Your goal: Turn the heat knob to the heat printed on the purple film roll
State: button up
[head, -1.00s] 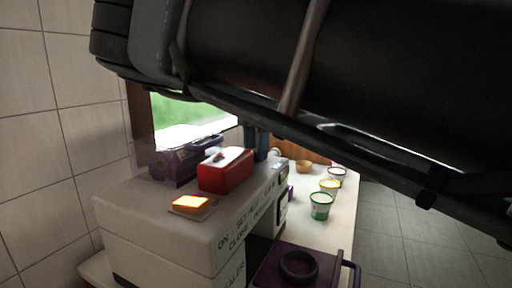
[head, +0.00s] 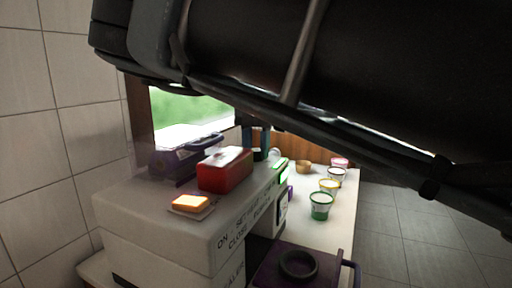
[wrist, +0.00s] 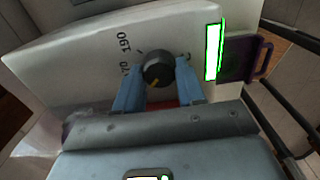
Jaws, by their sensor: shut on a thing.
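The heat knob (wrist: 157,67) is black and round with a yellow pointer mark. In the wrist view the mark points down and slightly left. My gripper (wrist: 158,76) has its blue fingers on both sides of the knob and is shut on it. In the head view my gripper (head: 256,140) is behind the red block. A purple body with a handle (head: 175,160) stands at the back left; I cannot read any print on it.
The white machine (head: 150,215) carries a red block (head: 225,171) and a lit orange switch (head: 191,203). A green-edged display (wrist: 212,52) is beside the knob. Several cups, including a green one (head: 320,206), stand on the counter. A purple tray (head: 268,272) is at the front.

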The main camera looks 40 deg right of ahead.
aim_at(256, 150)
jog(key=o, duration=1)
jog(key=shift+o, duration=0.2)
jog(key=shift+r, duration=0.15)
notch_tip(256, 150, up, 8)
jog(key=shift+f+b, duration=0.2)
jog(key=shift+b, duration=0.1)
